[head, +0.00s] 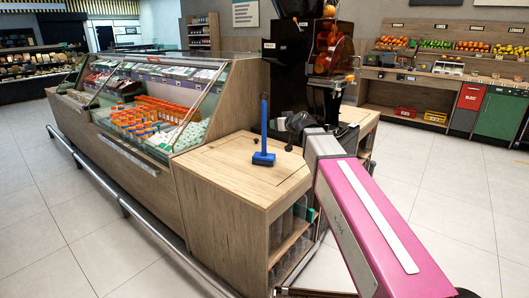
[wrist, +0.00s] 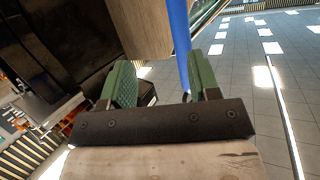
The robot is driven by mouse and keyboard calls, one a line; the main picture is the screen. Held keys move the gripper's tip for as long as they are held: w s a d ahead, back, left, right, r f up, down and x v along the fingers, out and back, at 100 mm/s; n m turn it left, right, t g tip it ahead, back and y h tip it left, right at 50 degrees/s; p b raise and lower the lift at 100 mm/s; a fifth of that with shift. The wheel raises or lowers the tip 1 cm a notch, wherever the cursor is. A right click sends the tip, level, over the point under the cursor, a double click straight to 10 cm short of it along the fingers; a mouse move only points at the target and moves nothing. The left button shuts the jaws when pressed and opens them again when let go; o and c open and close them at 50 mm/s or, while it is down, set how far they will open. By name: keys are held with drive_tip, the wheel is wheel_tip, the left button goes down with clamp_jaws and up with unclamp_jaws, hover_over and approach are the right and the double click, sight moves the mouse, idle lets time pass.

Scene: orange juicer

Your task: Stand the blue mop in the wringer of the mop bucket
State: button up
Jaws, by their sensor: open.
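The blue mop (head: 264,128) stands upright on the wooden counter top, its wide blue foot resting on the wood. In the wrist view its blue handle (wrist: 181,40) runs between the finger pads, closer to the right one. My gripper (wrist: 160,85) is open, with green pads apart and a gap to the left of the handle. In the head view my dark gripper (head: 292,137) is just right of the mop, partly hidden by my arm. I cannot make out the mop bucket or its wringer in either view.
The wooden counter top (head: 225,165) is mostly bare. A glass display case (head: 160,115) with orange bottles adjoins it at left. A tall black juicer (head: 328,60) stands behind my gripper. Fruit shelves (head: 440,60) stand at the back right. The tiled floor (head: 450,165) is open at right.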

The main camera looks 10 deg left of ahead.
drive_tip(key=m+t+h, duration=0.1)
drive_tip(key=h, duration=0.1)
drive_tip(key=m+t, duration=0.2)
drive_tip(key=t, duration=0.2)
approach(265, 108)
drive_tip(key=shift+w+a, duration=0.7)
drive_tip(key=shift+w, duration=0.25)
drive_tip(key=shift+h, duration=0.4)
drive_tip(key=x, duration=1.1)
drive_tip(key=shift+r, duration=0.15)
drive_tip(key=shift+s+d, duration=0.1)
clamp_jaws()
